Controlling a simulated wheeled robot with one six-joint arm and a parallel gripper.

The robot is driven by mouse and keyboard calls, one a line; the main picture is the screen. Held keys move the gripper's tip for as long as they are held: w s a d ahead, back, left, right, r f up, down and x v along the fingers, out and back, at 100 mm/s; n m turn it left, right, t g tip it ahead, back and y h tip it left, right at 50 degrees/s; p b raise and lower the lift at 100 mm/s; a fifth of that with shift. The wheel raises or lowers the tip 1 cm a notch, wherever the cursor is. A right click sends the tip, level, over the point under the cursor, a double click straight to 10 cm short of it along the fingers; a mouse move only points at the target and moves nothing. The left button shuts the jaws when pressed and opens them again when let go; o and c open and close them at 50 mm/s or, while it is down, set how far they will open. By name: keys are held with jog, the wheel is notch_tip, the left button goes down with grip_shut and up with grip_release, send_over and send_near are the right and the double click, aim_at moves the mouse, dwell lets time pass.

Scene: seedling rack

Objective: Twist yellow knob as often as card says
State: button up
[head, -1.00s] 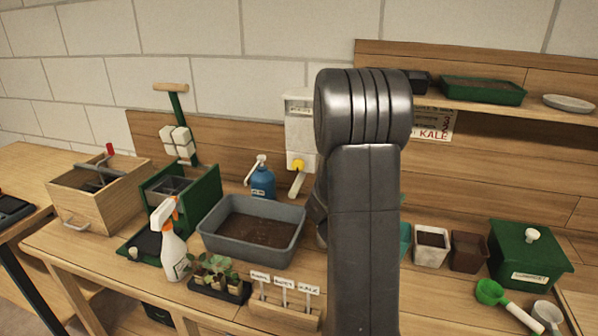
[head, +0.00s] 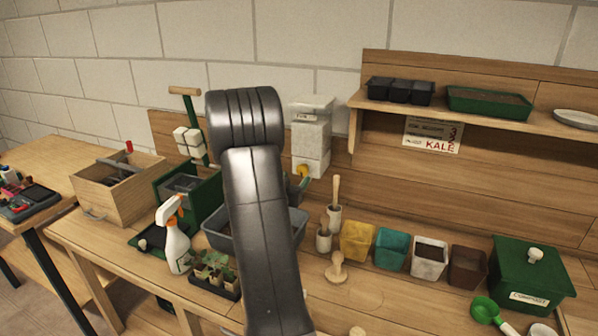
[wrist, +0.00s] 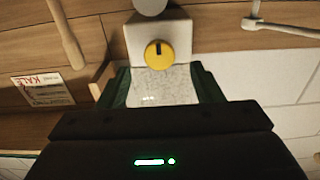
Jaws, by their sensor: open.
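The yellow knob (wrist: 159,55) sits on the front of a pale dispenser (head: 312,130) on the back wall. In the wrist view it has a short dark mark at the top of the picture. My gripper (wrist: 161,70) is open, its green fingers either side of the picture's middle, with the knob just beyond and between them; I cannot tell if they touch it. In the head view my arm partly covers the knob (head: 303,170). The card (head: 432,135) under the shelf reads "KALE" with red figures beside it, too small to read surely; it also shows in the wrist view (wrist: 43,89).
Wooden dibbers (head: 335,205), a yellow pot (head: 357,241), a teal pot (head: 391,248) and a green compost bin (head: 531,275) stand right of my arm. A spray bottle (head: 173,240) and seedlings (head: 215,275) stand left. A grey soil tray (head: 215,232) is partly behind my arm.

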aim_at(302, 172)
jog(key=shift+p+x, duration=0.4)
jog(key=shift+x, duration=1.9)
jog(key=c, duration=1)
